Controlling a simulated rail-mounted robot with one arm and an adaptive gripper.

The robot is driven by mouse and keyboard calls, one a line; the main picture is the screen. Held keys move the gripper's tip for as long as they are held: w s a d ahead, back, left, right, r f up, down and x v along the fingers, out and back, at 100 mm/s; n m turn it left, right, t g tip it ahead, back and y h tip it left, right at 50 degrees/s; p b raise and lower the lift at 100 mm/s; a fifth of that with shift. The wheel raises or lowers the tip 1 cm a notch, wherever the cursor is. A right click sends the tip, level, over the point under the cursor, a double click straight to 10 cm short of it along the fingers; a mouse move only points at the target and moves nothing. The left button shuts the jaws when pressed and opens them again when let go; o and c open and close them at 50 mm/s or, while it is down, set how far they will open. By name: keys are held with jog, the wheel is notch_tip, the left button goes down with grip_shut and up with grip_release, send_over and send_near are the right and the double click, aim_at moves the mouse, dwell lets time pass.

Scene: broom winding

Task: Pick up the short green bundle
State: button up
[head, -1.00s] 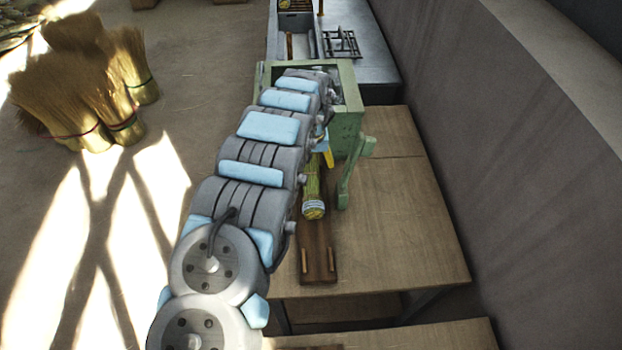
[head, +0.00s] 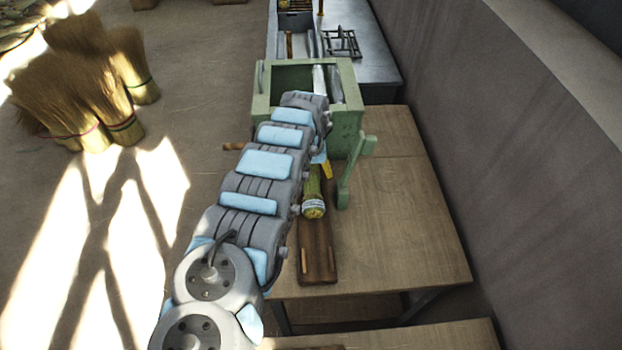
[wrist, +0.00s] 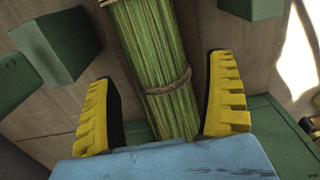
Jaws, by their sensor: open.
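The short green bundle (wrist: 158,50) runs between the two yellow fingers of my gripper (wrist: 166,105) in the wrist view. A cord is tied around it near the fingers. My gripper is open, with a finger on each side of the bundle and a gap visible to each. In the head view the bundle (head: 313,200) lies along a dark wooden board (head: 318,260) with its near end showing. My arm hides its far part, and only a yellow part of my gripper (head: 325,168) shows beside it.
A green box-like frame (head: 345,120) with a lever (head: 352,175) stands at the bundle's far end. A wooden table (head: 410,220) is mostly clear on the right. Straw bundles (head: 85,95) stand on the floor at left. Green blocks (wrist: 62,45) flank the bundle in the wrist view.

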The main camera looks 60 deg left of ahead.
jog(key=shift+f+b, duration=0.45)
jog(key=shift+f, duration=0.75)
jog(key=c, duration=1.3)
jog(key=shift+r, duration=0.15)
